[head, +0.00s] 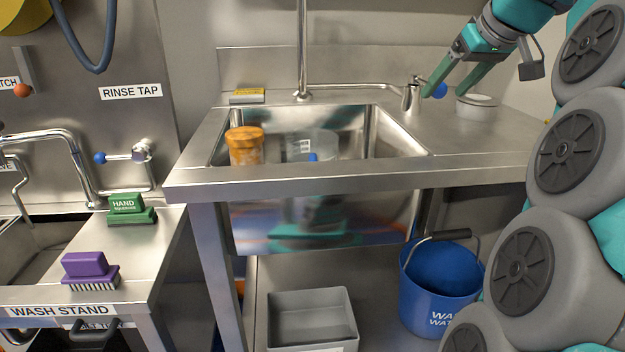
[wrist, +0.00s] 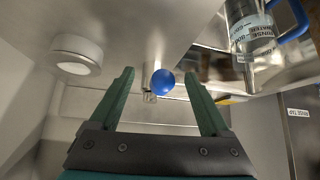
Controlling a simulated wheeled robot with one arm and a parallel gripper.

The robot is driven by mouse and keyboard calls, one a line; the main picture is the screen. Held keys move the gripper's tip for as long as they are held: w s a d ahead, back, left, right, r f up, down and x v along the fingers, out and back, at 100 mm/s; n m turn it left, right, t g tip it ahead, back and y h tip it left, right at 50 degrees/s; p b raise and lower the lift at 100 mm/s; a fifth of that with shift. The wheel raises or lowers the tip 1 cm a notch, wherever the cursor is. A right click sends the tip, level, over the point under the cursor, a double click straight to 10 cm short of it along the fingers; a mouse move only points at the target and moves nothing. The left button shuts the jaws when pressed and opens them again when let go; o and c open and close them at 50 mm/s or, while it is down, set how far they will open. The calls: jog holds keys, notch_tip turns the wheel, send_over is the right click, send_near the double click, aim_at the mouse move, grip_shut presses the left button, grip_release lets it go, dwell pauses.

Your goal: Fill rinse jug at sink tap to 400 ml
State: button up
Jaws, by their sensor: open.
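The clear rinse jug (head: 324,146) stands in the sink basin (head: 385,135), its lower part hidden by the front rim. Its labels and blue handle show in the wrist view (wrist: 250,30); its water level cannot be made out. The tap's upright pipe (head: 302,50) rises behind the basin and leaves the picture at the top. A side pipe runs right to a valve (head: 411,97) with a blue knob (head: 439,90). My gripper (head: 446,91) is open at the knob. In the wrist view, the knob (wrist: 163,83) lies between the fingertips, with gaps on both sides.
An orange-lidded jar (head: 245,147) stands left of the jug. A white round tub (head: 477,107) sits on the counter close right of my gripper. A yellow sponge (head: 247,97) lies at the back left. A blue bucket (head: 437,285) and grey bin (head: 311,318) stand below.

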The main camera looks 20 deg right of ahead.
jog(key=shift+o, duration=1.3)
jog(key=p+v, duration=0.2)
jog(key=v, duration=0.5)
jog(key=shift+p, duration=0.3)
jog(key=p+v, duration=0.2)
jog(key=v, duration=0.5)
jog(key=shift+s+r+p, duration=0.2)
jog(key=shift+r+p, duration=0.05)
jog(key=shift+p, duration=0.1)
